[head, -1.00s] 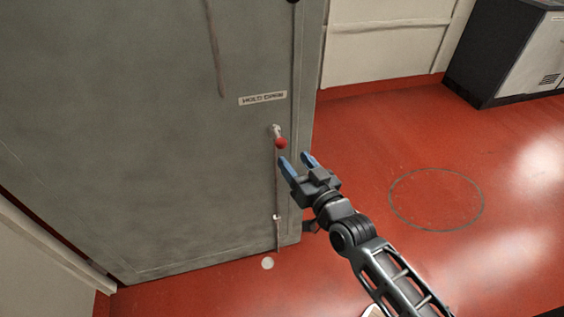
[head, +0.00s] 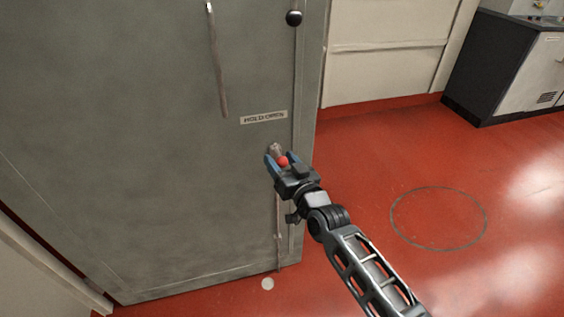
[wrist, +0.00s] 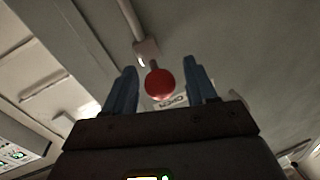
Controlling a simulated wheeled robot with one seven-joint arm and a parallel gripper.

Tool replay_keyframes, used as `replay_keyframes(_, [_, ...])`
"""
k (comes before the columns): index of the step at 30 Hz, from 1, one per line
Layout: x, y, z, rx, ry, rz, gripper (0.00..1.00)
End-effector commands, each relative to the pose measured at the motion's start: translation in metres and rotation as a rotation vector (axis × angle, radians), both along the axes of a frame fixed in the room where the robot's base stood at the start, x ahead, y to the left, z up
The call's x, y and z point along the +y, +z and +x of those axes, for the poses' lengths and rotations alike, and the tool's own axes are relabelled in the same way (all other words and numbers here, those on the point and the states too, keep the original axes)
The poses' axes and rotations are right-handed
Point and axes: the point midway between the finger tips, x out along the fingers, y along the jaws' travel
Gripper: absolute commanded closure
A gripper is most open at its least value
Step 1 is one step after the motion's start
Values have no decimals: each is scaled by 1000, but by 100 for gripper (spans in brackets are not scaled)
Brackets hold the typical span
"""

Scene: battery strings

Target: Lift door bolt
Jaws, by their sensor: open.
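The door bolt is a thin vertical rod (head: 278,222) low on the grey door (head: 150,120), near its right edge. A red ball knob (head: 283,161) is at its top, below the label reading "HOLD OPEN" (head: 264,118). My gripper (head: 276,156) is open at the knob, with its blue fingers to either side of it. In the wrist view the red knob (wrist: 159,84) sits between the two open fingers (wrist: 163,88), with a visible gap to the right finger. My gripper hides part of the rod in the head view.
A black ball knob (head: 294,18) and a long bar handle (head: 217,65) are higher on the door. A pale disc (head: 268,284) lies on the red floor below the bolt. A dark cabinet (head: 500,65) stands at the back right. The floor right of the door is clear.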

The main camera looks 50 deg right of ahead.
Motion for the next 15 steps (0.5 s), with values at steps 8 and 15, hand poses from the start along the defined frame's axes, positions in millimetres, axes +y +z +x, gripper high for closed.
replay_keyframes(8, [0,0,0,0,0,0,64])
replay_keyframes(15, [0,0,0,0,0,0,87])
